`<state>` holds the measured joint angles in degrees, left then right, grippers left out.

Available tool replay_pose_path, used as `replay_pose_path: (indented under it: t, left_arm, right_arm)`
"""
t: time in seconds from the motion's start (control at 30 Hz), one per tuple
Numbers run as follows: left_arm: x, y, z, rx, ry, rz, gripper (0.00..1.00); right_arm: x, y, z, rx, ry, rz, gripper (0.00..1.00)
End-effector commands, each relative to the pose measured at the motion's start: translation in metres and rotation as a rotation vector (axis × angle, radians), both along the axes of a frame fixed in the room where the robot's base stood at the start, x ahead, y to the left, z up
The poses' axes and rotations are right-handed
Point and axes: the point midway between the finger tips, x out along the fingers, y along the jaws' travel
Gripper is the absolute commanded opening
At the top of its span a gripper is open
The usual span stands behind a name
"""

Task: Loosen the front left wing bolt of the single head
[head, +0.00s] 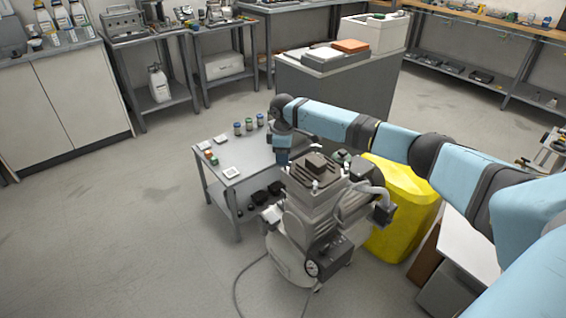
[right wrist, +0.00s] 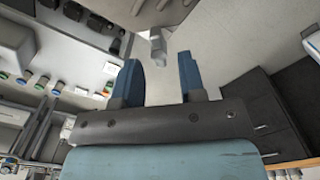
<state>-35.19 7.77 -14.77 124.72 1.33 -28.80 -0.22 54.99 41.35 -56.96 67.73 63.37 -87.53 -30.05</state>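The compressor (head: 310,205) stands in the middle of the head view, with a grey-brown single head (head: 316,165) on top. A small pale fitting (head: 315,184), perhaps a wing bolt, shows on the head's near side. My right gripper (head: 283,158) points down at the left side of the head. In the right wrist view its two blue fingers (right wrist: 158,65) are apart, with nothing gripped. A pale grey wing-shaped piece (right wrist: 157,45) appears beyond the fingertips, in line with the gap; I cannot tell whether they touch. My left gripper is out of view.
A small grey table (head: 235,165) with jars and small boxes stands left of the compressor. A yellow bin (head: 405,215) stands close on its right. A grey cabinet (head: 335,95) is behind. A hose lies on the floor at the front left, where the floor is otherwise clear.

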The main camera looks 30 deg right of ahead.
Motion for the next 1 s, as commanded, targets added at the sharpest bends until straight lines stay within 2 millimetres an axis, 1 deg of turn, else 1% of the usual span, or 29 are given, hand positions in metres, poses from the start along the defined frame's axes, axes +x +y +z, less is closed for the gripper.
replay_pose_path:
  t: [0.03,0.2,0.5,0.53,0.57,0.6,0.67,0.7,0.87,1.0]
  left_arm:
    - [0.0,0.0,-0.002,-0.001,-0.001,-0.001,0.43]
    - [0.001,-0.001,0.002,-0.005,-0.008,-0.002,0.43]
    - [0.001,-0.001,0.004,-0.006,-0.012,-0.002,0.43]
    - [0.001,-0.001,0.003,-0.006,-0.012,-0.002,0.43]
    - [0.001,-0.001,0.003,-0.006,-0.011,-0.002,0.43]
    - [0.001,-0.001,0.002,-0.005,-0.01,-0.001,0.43]
    - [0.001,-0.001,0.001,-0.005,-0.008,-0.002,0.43]
    - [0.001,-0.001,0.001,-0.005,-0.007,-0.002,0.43]
    - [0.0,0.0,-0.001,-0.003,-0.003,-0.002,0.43]
    - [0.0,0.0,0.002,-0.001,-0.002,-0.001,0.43]
  right_arm:
    - [0.0,0.0,-0.008,0.0,0.001,0.0,0.37]
    - [0.0,0.0,-0.019,0.001,-0.001,0.0,0.37]
    - [0.0,0.001,-0.021,0.001,-0.001,0.001,0.37]
    - [0.0,0.001,-0.021,0.001,-0.001,0.001,0.33]
    - [0.0,0.001,-0.021,0.001,-0.001,0.001,0.26]
    - [0.0,0.001,-0.021,0.001,-0.001,0.001,0.17]
    - [0.0,0.0,-0.021,0.001,-0.001,0.001,0.03]
    - [0.0,0.0,-0.021,0.001,-0.001,0.001,0.0]
    - [0.0,0.001,-0.021,0.001,-0.001,0.002,0.0]
    - [0.0,0.001,-0.02,0.001,-0.001,0.02,0.0]
